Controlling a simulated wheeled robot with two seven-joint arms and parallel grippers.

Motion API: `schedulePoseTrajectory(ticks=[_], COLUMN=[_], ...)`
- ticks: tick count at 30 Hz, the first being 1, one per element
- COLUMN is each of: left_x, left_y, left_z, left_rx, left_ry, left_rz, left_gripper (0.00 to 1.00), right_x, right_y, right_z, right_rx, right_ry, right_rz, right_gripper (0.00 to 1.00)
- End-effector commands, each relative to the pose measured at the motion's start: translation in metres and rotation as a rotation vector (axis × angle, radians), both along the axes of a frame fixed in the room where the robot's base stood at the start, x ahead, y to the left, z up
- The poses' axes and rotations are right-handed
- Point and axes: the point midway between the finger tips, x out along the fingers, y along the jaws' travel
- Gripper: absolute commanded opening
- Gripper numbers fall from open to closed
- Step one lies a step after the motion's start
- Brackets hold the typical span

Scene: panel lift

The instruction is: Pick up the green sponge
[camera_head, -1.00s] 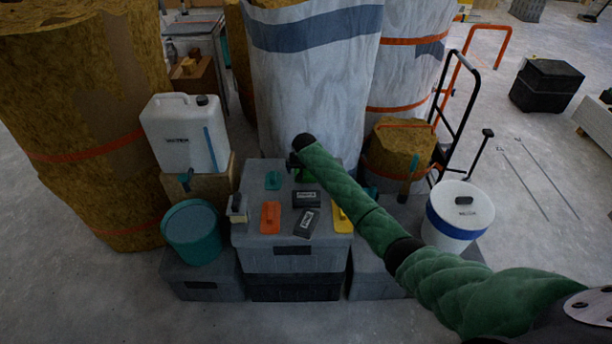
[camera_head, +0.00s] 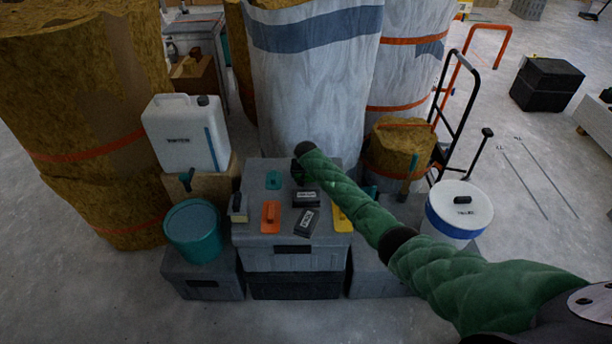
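My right arm, in a green quilted sleeve, reaches in from the lower right. Its dark gripper (camera_head: 298,172) is over the back of the grey box top (camera_head: 255,235), small and mostly hidden by the wrist. I cannot tell whether its fingers are open or shut. No bright green sponge can be made out now; the place where a bright green patch showed earlier is covered by my gripper and wrist. A teal handled tool (camera_head: 273,179) lies just left of the gripper. My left gripper is not in view.
On the box lie an orange float (camera_head: 270,216), a yellow float (camera_head: 342,222) and two dark labelled blocks (camera_head: 306,198). A teal bucket (camera_head: 193,232) and white jerrycan (camera_head: 186,135) stand left, a white bucket (camera_head: 460,213) right. A tall wrapped roll (camera_head: 315,90) stands behind.

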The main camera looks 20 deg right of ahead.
Motion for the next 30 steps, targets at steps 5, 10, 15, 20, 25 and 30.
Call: schedulePoseTrajectory(ticks=[5, 10, 15, 20, 25, 30], left_x=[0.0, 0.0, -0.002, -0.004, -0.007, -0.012], left_y=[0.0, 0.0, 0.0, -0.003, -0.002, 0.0], left_z=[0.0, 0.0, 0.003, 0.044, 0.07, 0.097], left_rx=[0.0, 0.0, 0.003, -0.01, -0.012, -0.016], left_ry=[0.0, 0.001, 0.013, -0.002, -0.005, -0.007], left_rz=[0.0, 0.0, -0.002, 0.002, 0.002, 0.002], left_gripper=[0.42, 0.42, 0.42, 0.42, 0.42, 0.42], right_x=[0.0, 0.0, 0.0, -0.001, -0.023, -0.041], right_y=[0.0, 0.0, 0.0, -0.003, -0.036, -0.063], right_z=[0.0, 0.001, 0.014, 0.042, 0.063, 0.084], right_rx=[0.0, 0.0, 0.0, 0.0, -0.001, -0.001], right_ry=[0.0, 0.0, -0.002, -0.003, -0.003, -0.003], right_rz=[0.0, 0.0, 0.0, -0.001, 0.0, 0.001], right_gripper=[0.64, 0.64, 0.64, 0.64, 0.64, 0.64])
